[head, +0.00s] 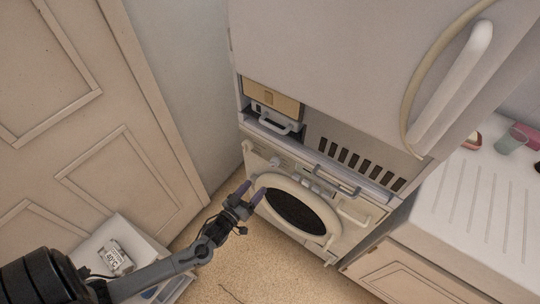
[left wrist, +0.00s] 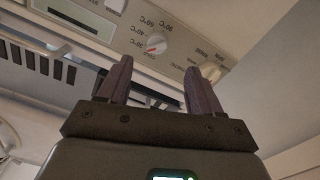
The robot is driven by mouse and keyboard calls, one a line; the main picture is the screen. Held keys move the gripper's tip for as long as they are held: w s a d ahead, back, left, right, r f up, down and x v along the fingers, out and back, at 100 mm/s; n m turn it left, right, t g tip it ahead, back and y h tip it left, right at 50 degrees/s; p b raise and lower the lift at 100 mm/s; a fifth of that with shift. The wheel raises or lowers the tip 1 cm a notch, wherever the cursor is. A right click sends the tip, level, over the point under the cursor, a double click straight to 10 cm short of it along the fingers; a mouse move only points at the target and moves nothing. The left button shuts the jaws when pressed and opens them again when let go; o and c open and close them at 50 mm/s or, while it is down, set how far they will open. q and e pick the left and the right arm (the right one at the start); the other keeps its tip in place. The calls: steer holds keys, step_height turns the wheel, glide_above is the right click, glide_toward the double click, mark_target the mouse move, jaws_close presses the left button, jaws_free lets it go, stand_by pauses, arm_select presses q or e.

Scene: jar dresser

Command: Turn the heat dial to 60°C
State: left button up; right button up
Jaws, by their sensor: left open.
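The washing machine (head: 335,243) stands under a white cabinet, with its round door facing me. In the left wrist view the heat dial (left wrist: 156,44) is a round white knob with a red mark. Temperature labels in °C surround it, appearing upside down; I cannot tell exactly which one the mark meets. My left gripper (head: 251,192) is open and empty in front of the machine's upper left, near the door rim. In the left wrist view its two fingers (left wrist: 156,68) point toward the panel, with the dial beyond the gap between them, apparently untouched. My right gripper is out of view.
A second knob (left wrist: 211,73) sits beside the dial on the panel. A white stand (head: 95,240) with a small printed card (head: 116,257) is at lower left. A wooden door (head: 75,110) is on the left and a white counter (head: 480,200) on the right.

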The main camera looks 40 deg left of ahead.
mark_target(271, 166)
arm_select(q)
steer(key=w, duration=0.3)
steer(key=w+b, duration=0.1)
steer(key=w, duration=0.3)
steer(key=w+a+r+b, duration=0.1)
steer(key=w, duration=0.3)
steer(key=shift+c, duration=0.2)
steer(key=c, duration=1)
